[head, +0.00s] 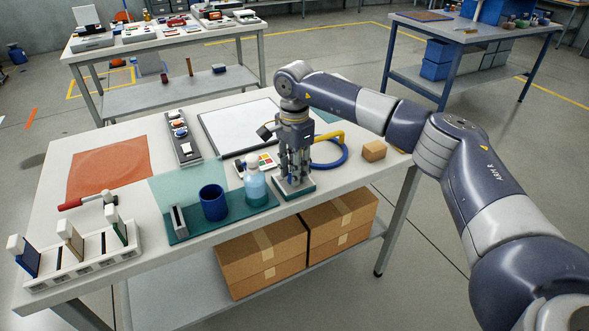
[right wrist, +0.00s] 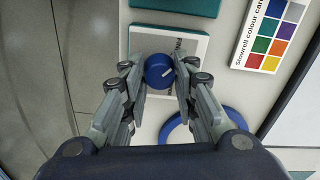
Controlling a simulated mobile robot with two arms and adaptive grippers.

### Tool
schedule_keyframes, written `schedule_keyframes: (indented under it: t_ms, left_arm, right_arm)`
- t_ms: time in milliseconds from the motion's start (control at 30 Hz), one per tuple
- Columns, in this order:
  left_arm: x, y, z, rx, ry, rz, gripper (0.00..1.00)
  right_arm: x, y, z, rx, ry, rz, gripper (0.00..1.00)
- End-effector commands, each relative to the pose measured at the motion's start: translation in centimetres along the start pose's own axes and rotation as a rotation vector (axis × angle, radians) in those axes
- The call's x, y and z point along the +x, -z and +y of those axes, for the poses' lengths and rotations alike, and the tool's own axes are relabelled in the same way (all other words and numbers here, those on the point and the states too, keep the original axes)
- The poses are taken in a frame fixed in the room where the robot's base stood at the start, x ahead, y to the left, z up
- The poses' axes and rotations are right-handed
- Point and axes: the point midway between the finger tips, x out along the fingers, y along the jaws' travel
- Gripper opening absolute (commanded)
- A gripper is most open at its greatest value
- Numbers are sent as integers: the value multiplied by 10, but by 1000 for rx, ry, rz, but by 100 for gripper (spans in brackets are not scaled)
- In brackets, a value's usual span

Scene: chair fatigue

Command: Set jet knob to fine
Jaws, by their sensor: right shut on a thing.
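The jet knob (right wrist: 159,71) is round and blue with a short white mark on its top. It stands on a pale panel (right wrist: 196,48) with partly covered lettering that seems to begin "FIN". The white mark slants toward the upper right in the right wrist view. My right gripper (right wrist: 159,75) is shut on the knob, one finger on each side. In the head view my right gripper (head: 294,178) points down over the pale unit with a teal base (head: 297,194), hiding the knob. My left gripper is not in view.
Left of the unit stand a spray bottle (head: 255,186) and a blue cup (head: 213,203) on a teal tray (head: 178,238). The table's front edge is near.

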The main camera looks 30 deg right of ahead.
Motion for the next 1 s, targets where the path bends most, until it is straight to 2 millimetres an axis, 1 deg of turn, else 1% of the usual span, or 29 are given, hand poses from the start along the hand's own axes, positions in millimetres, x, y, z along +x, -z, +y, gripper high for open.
schedule_keyframes:
  t_ms: [200, 400, 967, 1000]
  left_arm:
    - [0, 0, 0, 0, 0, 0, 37]
    - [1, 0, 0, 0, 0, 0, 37]
    - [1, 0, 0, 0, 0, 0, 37]
    - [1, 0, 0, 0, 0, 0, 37]
  right_arm:
    - [0, 0, 0, -127, 1, -1, 3]
    - [0, 0, 0, -193, 0, -1, 3]
    - [0, -1, 0, -221, 0, -1, 3]
    - [0, -1, 0, -221, 0, -1, 34]
